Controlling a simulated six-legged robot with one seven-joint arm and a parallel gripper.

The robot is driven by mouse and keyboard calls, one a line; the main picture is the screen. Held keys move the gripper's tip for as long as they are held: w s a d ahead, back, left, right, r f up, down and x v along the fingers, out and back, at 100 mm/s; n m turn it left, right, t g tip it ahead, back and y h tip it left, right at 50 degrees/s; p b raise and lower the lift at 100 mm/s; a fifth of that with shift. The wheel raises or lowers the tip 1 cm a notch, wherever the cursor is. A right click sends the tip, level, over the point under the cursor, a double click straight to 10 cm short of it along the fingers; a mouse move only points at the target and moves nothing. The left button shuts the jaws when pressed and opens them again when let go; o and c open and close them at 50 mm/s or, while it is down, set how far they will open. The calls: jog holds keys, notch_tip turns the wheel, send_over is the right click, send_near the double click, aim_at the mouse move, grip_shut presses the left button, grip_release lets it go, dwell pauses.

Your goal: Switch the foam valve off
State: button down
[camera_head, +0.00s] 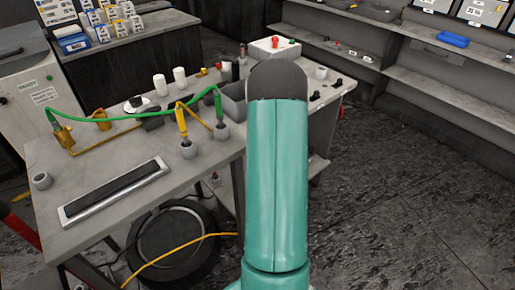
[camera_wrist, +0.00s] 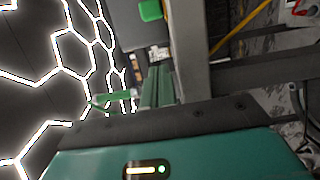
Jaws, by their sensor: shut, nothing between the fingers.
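I cannot tell for certain which part is the foam valve. A brass fitting (camera_head: 66,140) with a green hose on it stands at the left of the workbench in the head view, with a yellow-brass piece (camera_head: 101,118) beside it. The green hose (camera_head: 140,117) runs right to a green spray wand (camera_head: 218,106); a yellow wand (camera_head: 181,120) stands left of that. My gripper (camera_wrist: 158,82) shows in the wrist view, shut and empty, its green fingers pointing away from the camera. In the head view my teal arm link hides the gripper and part of the bench.
The grey workbench (camera_head: 62,180) carries a framed dark panel (camera_head: 115,188), several cups and bottles, and a white box (camera_head: 273,47) with red and green knobs. A tyre (camera_head: 180,238) lies below. Shelves (camera_head: 440,85) stand at the right. Dark floor (camera_head: 410,190) is clear.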

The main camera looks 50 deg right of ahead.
jog(key=x, duration=0.3)
jog(key=shift+d, duration=0.15)
jog(key=d, duration=0.1)
jog(key=s+d, duration=0.1)
jog(key=shift+d, duration=0.75)
jog(key=shift+s+d, duration=0.2)
jog(key=shift+d, duration=0.7)
jog(key=shift+s+d, duration=0.2)
jog(key=shift+d, duration=0.7)
